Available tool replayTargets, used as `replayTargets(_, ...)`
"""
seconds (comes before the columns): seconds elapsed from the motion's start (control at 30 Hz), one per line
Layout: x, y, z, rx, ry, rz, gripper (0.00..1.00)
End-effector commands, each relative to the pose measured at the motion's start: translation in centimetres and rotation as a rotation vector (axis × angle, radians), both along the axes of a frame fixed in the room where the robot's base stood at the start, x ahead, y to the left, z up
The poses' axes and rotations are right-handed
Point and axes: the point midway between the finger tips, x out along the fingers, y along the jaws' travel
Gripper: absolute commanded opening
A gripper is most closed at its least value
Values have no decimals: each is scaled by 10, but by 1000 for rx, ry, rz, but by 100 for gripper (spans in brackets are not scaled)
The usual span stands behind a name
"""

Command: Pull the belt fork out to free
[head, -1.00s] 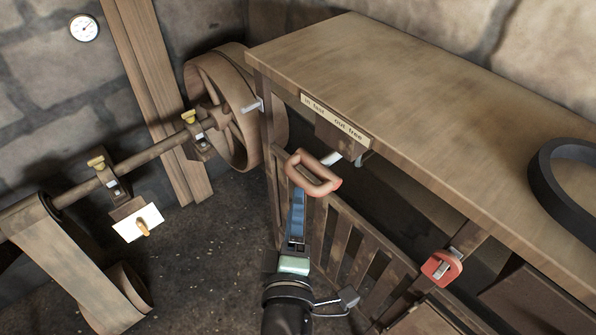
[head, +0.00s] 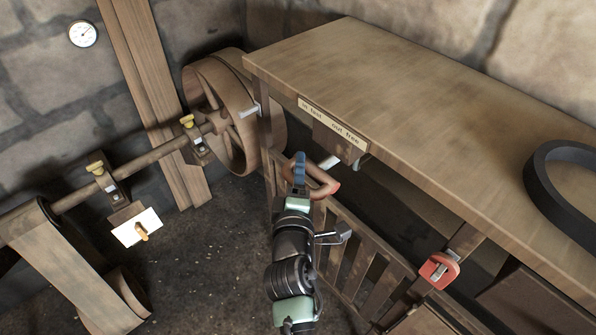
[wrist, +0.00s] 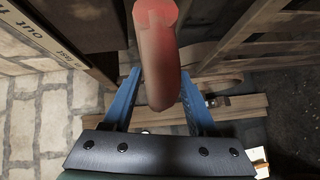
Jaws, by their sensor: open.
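The belt fork's handle is a reddish D-shaped grip (head: 323,180) on a pale rod, below the "in fast / out free" label (head: 332,122) on the bench front. My gripper (head: 300,160) is at the handle in the head view and hides part of it. In the wrist view the red handle (wrist: 159,60) runs between the two blue fingers of my gripper (wrist: 160,98). The fingers are apart, with a gap on either side of the handle. The fork's far end is hidden under the bench.
The wooden bench (head: 400,110) has a slatted guard (head: 350,250) below it. A red padlock-like piece (head: 438,270) hangs on the guard's right. A black belt ring (head: 545,180) lies on the bench. At left are a shaft (head: 160,153) and large pulley (head: 215,90).

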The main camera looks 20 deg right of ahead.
Motion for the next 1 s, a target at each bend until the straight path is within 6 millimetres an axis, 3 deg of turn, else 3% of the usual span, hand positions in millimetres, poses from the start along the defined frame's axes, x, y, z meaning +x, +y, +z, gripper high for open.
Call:
replayTargets(0.3, 3, -1, 0, 1, 0, 0, 58)
replayTargets(0.63, 2, -1, -2, 2, 4, 0, 1)
replayTargets(1.0, 1, 0, -6, 5, 12, -1, 0)
